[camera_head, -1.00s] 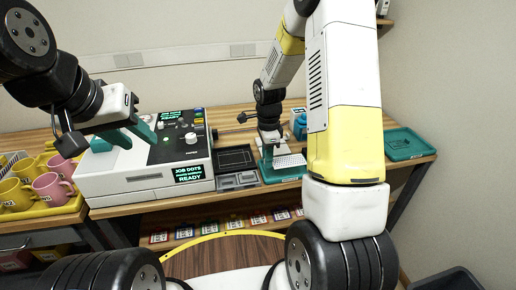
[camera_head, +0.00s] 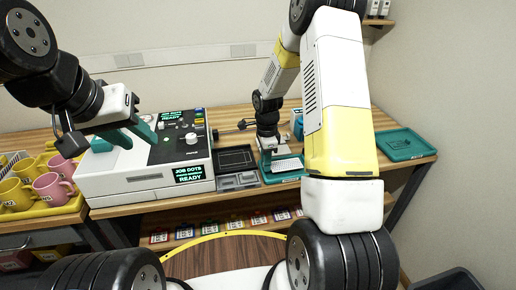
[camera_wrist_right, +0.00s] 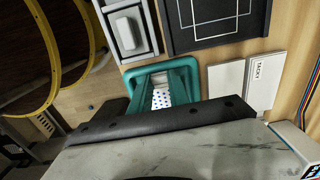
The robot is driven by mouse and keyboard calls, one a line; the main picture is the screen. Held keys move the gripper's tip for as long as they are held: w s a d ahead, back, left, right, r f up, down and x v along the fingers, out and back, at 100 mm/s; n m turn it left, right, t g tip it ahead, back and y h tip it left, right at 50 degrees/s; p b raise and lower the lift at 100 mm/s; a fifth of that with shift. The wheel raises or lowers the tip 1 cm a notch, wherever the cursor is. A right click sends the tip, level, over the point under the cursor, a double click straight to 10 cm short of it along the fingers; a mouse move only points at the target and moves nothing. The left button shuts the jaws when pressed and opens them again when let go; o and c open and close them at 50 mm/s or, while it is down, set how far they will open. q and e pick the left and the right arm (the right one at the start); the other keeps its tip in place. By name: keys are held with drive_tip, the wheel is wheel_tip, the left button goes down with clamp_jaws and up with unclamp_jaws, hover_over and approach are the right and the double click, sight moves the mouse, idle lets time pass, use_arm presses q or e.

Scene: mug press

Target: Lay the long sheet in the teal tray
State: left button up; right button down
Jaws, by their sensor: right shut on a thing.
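A white sheet (camera_head: 288,164) shows at my right gripper (camera_head: 269,155), which is shut on it. In the right wrist view the sheet (camera_wrist_right: 158,97) is white with blue dots, partly hidden by the wrist. The sheet is over a small teal tray (camera_head: 290,179) beside the grey fixture; I cannot tell whether it touches the tray. A second, larger teal tray (camera_head: 405,142) lies at the right end of the bench. My left gripper (camera_head: 132,136) is open and empty above the white machine, its teal fingers apart.
The white press (camera_head: 145,175) reads "JOB DOTS READY". A dark framed plate (camera_head: 235,159) lies beside it. Several yellow and pink mugs (camera_head: 52,187) stand in a yellow tray at left. A lower shelf holds several small colored items (camera_head: 235,223).

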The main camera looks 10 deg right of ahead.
drive_tip(key=shift+f, duration=0.15)
drive_tip(key=c, duration=1.2)
unclamp_jaws()
drive_tip(key=shift+f, duration=0.1)
drive_tip(key=shift+c, duration=0.2)
wheel_tip(320, 180, up, 13)
drive_tip(key=s+r+n+t, duration=0.3)
drive_tip(key=s+r+n, duration=0.5)
drive_tip(key=r, duration=0.5)
drive_tip(key=s+a+r+n+t+y, duration=0.1)
drive_tip(key=s+r+n, duration=0.2)
drive_tip(key=s+n, duration=0.2)
drive_tip(key=s+a+r+n+t+y, duration=0.1)
drive_tip(key=s+n, duration=0.4)
drive_tip(key=s, duration=0.6)
drive_tip(key=shift+s+r+t, duration=0.15)
drive_tip(key=shift+r+t, duration=0.45)
drive_tip(key=shift+r, duration=0.35)
